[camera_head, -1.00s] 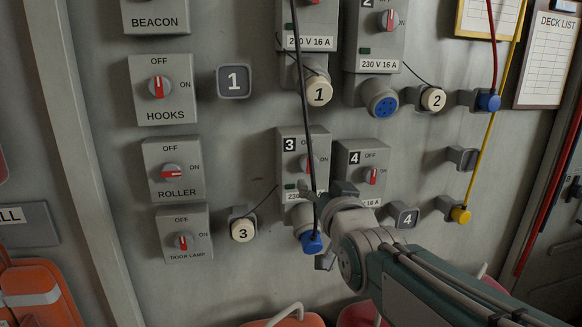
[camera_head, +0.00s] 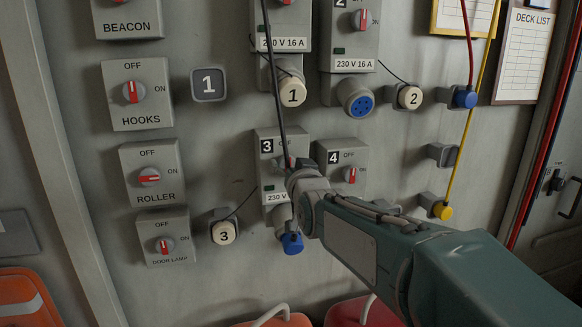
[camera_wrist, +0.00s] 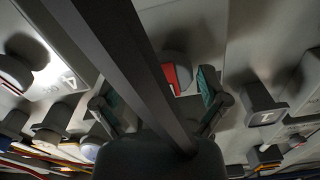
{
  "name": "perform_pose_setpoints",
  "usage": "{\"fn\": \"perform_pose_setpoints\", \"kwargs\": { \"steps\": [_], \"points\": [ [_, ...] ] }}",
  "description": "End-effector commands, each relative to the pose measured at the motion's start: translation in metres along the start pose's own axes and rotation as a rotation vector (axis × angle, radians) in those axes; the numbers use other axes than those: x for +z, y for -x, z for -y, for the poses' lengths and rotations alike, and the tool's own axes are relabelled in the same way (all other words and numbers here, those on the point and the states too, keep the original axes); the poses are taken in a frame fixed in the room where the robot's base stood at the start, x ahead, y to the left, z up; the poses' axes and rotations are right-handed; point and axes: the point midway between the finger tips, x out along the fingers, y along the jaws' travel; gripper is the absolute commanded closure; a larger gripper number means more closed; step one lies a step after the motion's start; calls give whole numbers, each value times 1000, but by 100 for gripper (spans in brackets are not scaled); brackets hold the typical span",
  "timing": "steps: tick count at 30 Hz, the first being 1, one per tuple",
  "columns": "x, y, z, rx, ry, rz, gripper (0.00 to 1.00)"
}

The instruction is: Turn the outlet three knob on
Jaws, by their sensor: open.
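The outlet three box (camera_head: 267,148) is grey, with a black "3" label, left of the outlet four box (camera_head: 333,176). In the head view my wrist covers its knob and hides my fingers. In the wrist view a round grey knob with a red pointer (camera_wrist: 171,78) lies between the fingers of my gripper (camera_wrist: 158,85). The fingers are open, one on each side of the knob; I cannot tell whether they touch it. The knob's on/off marks are hidden.
A blue plug (camera_head: 292,243) is at outlet three's socket, under my wrist. The number 3 cap (camera_head: 223,232) hangs at left. The roller switch (camera_head: 149,176) and door lamp switch (camera_head: 164,245) are further left. Outlet one's cap (camera_head: 292,92) is above.

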Motion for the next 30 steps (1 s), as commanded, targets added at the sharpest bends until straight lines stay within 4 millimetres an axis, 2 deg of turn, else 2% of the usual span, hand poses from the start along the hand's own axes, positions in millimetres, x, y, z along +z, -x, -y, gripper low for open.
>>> {"fn": "perform_pose_setpoints", "kwargs": {
  "steps": [2, 5, 6, 8, 20, 30],
  "points": [
    [1, 0, 2, -1, 0, 1, 7],
    [1, 0, 2, -1, 1, 1, 47],
    [1, 0, 2, -1, 1, 1, 65],
    [1, 0, 2, -1, 0, 1, 89],
    [1, 0, 2, -2, -30, 1, 89],
    [1, 0, 2, -2, -240, 1, 89]
  ]
}}
